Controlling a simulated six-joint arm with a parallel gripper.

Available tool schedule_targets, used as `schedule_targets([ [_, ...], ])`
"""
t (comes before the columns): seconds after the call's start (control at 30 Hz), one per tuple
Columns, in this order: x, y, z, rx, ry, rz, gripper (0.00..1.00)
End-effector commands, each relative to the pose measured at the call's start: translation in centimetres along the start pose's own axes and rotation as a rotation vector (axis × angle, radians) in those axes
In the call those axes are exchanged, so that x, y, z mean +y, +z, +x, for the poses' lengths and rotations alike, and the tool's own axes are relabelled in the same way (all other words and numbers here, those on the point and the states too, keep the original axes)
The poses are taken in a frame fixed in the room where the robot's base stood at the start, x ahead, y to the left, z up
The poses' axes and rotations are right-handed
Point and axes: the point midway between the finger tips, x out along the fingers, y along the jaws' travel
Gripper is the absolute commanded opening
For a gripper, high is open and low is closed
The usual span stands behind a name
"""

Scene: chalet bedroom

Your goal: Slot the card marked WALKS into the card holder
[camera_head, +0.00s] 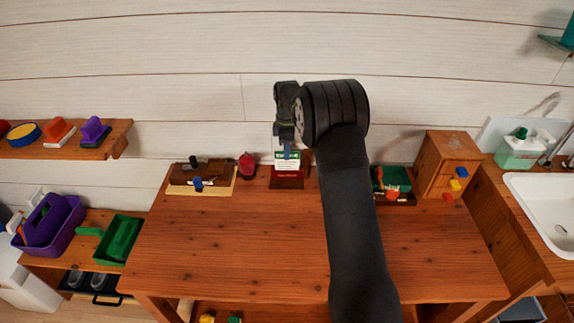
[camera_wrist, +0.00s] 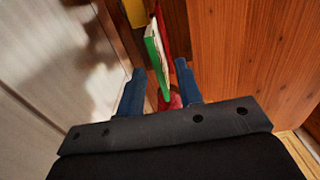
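A white card with a green band (camera_head: 289,165) stands upright at the card holder (camera_head: 287,183), a dark red block at the back middle of the table. Its lower edge meets the holder in the head view; how deep it sits cannot be told. Its print is too small to read. In the wrist view the card (camera_wrist: 157,50) shows edge-on, green on one face and white on the other. My gripper (camera_wrist: 160,68) has its blue fingertips on either side of the card, with a visible gap on each side. In the head view my gripper (camera_head: 287,150) is just above the holder.
Left of the holder are a dark red object (camera_head: 247,166) and a wooden tray (camera_head: 215,188) with dark items. To the right are a green box (camera_head: 395,180) and a wooden cabinet (camera_head: 445,165). The wall is close behind. The table's front (camera_head: 240,250) is clear.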

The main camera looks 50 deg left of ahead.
Motion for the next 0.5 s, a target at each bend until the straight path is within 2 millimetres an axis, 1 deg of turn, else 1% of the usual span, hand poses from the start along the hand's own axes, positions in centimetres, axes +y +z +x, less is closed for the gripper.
schedule_targets([
  [0.2,0.04,-0.01,0.16,0.0,0.002,0.0,0.33],
  [0.23,0.03,-0.01,0.16,0.0,0.002,0.0,0.29],
  [0.37,0.04,-0.02,0.14,0.0,0.002,0.0,0.03],
  [0.4,0.04,-0.02,0.14,0.0,0.002,0.0,0.0],
  [0.5,0.04,-0.01,0.13,0.0,0.002,0.0,0.0],
])
